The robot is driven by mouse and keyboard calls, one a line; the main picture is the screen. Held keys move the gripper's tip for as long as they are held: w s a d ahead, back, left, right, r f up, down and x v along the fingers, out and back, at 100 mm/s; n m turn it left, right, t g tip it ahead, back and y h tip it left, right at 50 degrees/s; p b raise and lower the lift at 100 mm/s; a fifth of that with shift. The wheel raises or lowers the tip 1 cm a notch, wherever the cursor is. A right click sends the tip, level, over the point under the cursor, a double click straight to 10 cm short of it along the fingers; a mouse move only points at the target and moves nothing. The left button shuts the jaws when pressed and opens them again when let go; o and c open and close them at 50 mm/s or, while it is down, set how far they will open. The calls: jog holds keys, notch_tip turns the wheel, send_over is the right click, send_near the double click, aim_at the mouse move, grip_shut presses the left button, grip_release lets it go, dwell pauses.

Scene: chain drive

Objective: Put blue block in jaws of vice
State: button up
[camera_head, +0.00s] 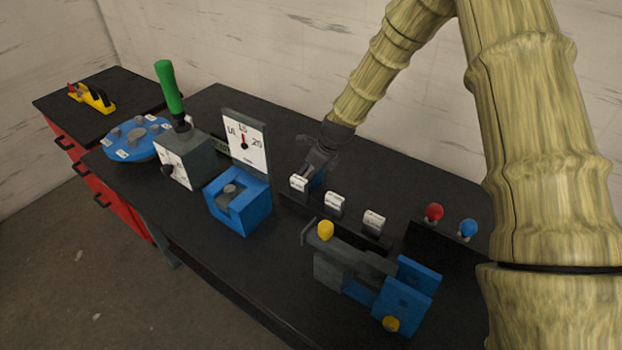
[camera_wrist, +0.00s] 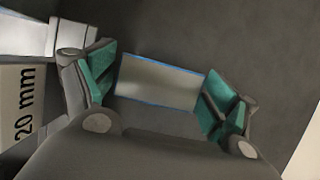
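The blue block (camera_head: 318,180) stands on the bench behind the leftmost white-topped block and is partly hidden in the head view. In the wrist view it shows as a grey face with blue edges (camera_wrist: 158,80) between the green finger pads. My gripper (camera_head: 316,166) points down over it, with one finger on each side (camera_wrist: 160,85). The pads are very close to the block's ends; I cannot tell whether they touch. What looks like the vice (camera_head: 345,262), grey with blue parts and yellow knobs, sits at the front right. Its jaw gap is hard to make out.
White-topped blocks (camera_head: 335,202) stand in a row in front of my gripper; a "20 mm" label (camera_wrist: 25,105) shows close by. A blue box-like fixture (camera_head: 240,212), dial (camera_head: 246,142) and green-handled device (camera_head: 186,160) stand left. Red and blue knobs (camera_head: 434,212) are right.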

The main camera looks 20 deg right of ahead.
jog(key=c, duration=1.4)
jog(key=shift+w+r, duration=0.1)
jog(key=shift+c, duration=1.2)
